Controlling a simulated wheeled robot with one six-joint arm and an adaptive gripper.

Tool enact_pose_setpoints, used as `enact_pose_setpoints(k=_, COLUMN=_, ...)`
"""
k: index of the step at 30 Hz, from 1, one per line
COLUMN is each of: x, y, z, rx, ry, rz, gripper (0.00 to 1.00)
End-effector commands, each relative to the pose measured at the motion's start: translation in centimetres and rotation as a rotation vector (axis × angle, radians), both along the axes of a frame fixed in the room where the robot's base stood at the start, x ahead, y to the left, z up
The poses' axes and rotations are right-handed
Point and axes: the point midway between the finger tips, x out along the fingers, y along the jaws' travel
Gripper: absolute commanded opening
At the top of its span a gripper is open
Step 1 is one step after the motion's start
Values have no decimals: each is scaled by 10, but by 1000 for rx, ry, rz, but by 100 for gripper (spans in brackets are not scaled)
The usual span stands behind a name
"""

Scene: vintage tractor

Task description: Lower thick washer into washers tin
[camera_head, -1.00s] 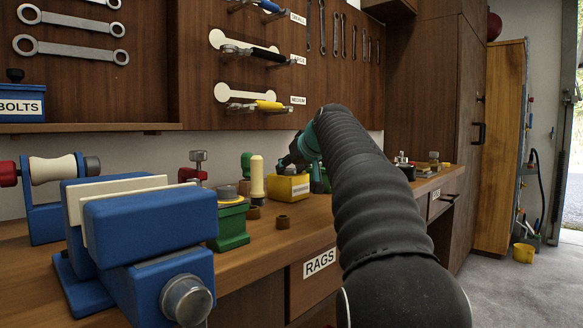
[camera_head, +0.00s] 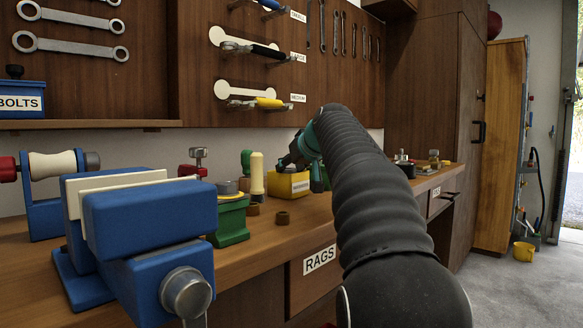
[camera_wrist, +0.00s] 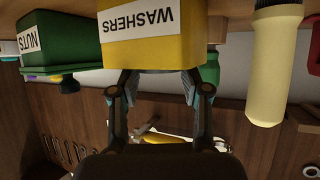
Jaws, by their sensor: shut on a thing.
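The yellow washers tin (camera_head: 288,186) stands on the workbench, partly hidden by my arm. In the wrist view the tin (camera_wrist: 170,52) appears upside down with its WASHERS label, at the top middle. My gripper (camera_wrist: 160,76) reaches up to the tin, one finger on each side of the picture's middle. The tin's wall covers the fingertips. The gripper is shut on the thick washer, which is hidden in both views.
A green NUTS tin (camera_wrist: 60,42) stands beside the washers tin in the wrist view. A cream-handled tool (camera_wrist: 272,70) stands on the other side. A blue vise (camera_head: 150,212) fills the left front of the bench.

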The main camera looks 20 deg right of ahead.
Motion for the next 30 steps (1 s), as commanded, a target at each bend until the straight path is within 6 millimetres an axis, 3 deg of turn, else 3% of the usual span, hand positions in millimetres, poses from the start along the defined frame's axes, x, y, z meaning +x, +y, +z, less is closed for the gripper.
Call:
enact_pose_setpoints(k=6, x=0, y=0, z=1, rx=0, ry=-1, rz=0, gripper=6)
enact_pose_setpoints(k=7, x=0, y=0, z=1, rx=0, ry=-1, rz=0, gripper=54)
enact_pose_setpoints(k=10, x=0, y=0, z=0, rx=0, ry=-1, rz=0, gripper=76)
enact_pose_setpoints(k=23, x=-1, y=0, z=0, rx=0, ry=2, rz=1, gripper=76)
enact_pose_setpoints(k=30, x=-25, y=0, z=14, rx=-2, ry=-2, rz=-1, gripper=76)
